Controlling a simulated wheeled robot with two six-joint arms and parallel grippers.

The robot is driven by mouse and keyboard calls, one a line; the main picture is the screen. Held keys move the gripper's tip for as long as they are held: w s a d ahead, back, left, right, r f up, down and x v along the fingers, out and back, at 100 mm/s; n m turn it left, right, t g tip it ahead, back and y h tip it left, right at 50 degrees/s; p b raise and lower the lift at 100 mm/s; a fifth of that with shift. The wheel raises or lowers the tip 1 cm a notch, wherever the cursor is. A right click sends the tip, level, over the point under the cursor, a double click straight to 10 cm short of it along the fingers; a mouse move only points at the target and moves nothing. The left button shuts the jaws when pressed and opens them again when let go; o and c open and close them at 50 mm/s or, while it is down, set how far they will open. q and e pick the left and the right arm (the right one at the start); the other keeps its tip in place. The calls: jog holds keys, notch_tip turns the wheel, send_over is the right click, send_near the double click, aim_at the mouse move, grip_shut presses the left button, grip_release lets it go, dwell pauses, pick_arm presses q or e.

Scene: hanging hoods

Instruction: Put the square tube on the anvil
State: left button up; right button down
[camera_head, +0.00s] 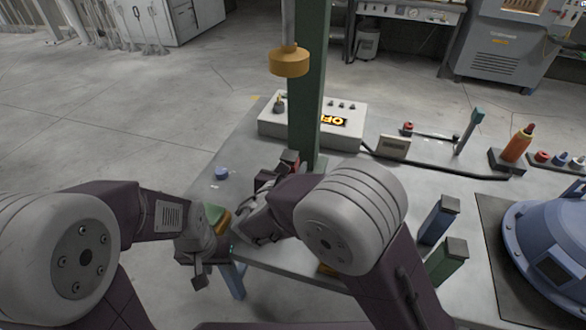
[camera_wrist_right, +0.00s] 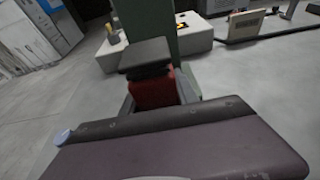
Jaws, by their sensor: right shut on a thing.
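A red square tube with a dark cap (camera_wrist_right: 152,88) is between the fingers of my right gripper (camera_wrist_right: 160,100) in the right wrist view. In the head view its red side (camera_head: 291,166) shows just in front of the green column, and my right arm hides much of it. My right gripper is shut on it. My left gripper (camera_head: 195,271) is at the table's near left edge, away from the red tube; its fingers are too unclear to judge. I cannot make out the anvil; the area below the yellow cylinder (camera_head: 290,63) is partly hidden by my right arm.
The green column (camera_head: 307,100) stands on the grey table. A white box with an OFF sign (camera_head: 272,124) is behind. Blue (camera_head: 437,222) and green (camera_head: 445,266) capped square posts and a blue dome (camera_head: 552,235) are at right. A small blue disc (camera_head: 221,173) lies left.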

jog(key=c, duration=1.3)
grip_release()
jog(key=shift+f, duration=0.1)
jog(key=shift+c, duration=0.2)
jog(key=o, duration=0.4)
jog(key=shift+r, duration=0.2)
jog(key=shift+s+a+r, duration=0.15)
jog(key=shift+s, duration=0.2)
jog(key=p+v, duration=0.1)
jog(key=v, duration=1)
jog(key=shift+s+p, duration=0.2)
jog(key=shift+p, duration=0.15)
